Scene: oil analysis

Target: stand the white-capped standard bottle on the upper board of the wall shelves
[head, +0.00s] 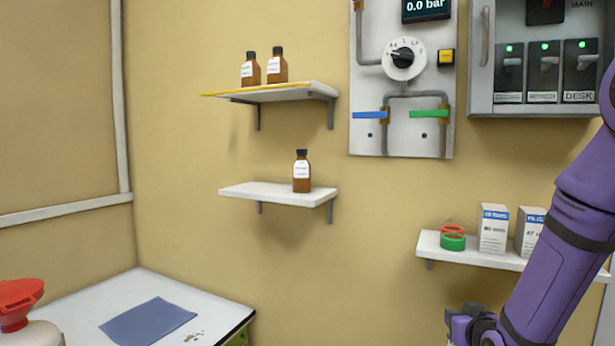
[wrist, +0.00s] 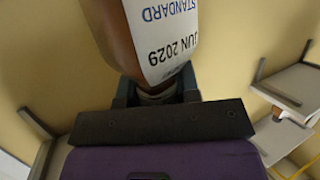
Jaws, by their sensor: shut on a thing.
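The standard bottle (wrist: 155,30) is brown with a white label reading STANDARD and JUN 2029. In the wrist view my gripper (wrist: 155,94) is shut on it at the neck end. The jaws hide most of the cap, so its colour cannot be told. The upper board (head: 275,94) of the wall shelves has a yellow front edge. Two dark-capped brown bottles stand near its middle, and its right part is bare. The held bottle does not show in the head view.
The lower board (head: 250,191) holds one dark-capped brown bottle (head: 301,172). A shelf (head: 460,251) at right holds boxes and coloured rings. A valve panel (head: 400,135) is right of the upper board. A table (head: 205,295) with a blue cloth is below left.

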